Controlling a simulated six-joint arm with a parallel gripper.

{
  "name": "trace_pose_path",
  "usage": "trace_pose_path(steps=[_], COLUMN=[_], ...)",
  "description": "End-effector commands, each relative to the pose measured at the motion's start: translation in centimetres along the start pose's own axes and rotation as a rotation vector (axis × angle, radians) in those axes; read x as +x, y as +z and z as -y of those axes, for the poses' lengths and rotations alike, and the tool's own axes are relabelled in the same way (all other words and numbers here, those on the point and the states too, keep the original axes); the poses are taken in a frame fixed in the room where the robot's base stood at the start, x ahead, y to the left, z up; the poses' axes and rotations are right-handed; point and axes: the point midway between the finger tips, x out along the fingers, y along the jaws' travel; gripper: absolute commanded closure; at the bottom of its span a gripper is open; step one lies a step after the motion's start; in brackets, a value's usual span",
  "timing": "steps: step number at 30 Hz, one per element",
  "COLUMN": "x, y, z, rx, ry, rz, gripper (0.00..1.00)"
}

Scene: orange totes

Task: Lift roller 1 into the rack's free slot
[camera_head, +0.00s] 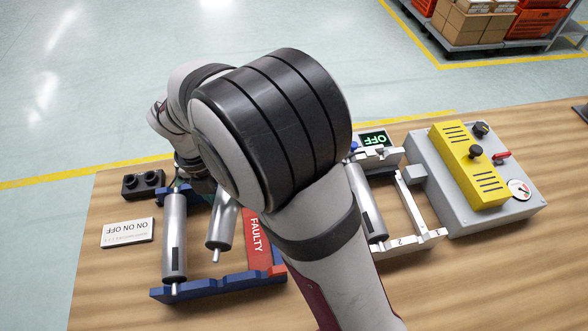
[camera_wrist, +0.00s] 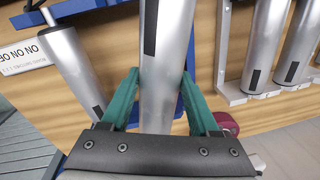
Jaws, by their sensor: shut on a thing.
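A silver roller with a dark strip (camera_head: 222,226) is held in my gripper, whose green fingers (camera_wrist: 157,92) stand on both sides of it in the wrist view. The held roller (camera_wrist: 168,40) looks tilted in the head view, over the blue rack (camera_head: 205,288); whether it touches the rack is unclear. A second roller (camera_head: 174,240) lies in the blue rack at left. The wrist view shows two rollers there (camera_wrist: 254,45). I see no number on the rollers.
A grey control box with a yellow panel (camera_head: 470,165) stands right of the white rack, near an OFF display (camera_head: 374,139). A sign (camera_head: 127,232) lies at left. My arm hides the middle of the table.

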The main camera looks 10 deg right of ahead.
Motion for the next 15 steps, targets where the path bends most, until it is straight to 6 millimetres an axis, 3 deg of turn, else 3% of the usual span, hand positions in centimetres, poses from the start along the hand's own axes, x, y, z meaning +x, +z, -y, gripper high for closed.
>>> trace_pose_path(steps=[1,5,15], x=[-0.1,-0.2,3.1], y=[-1.1,-2.7,-3.1], z=[-1.3,-3.2,-4.0], rx=[-0.086,-0.232,-0.265], ry=[-0.002,-0.007,-0.010], rz=[0.011,0.027,0.029], gripper=[1.00,1.00,1.00])
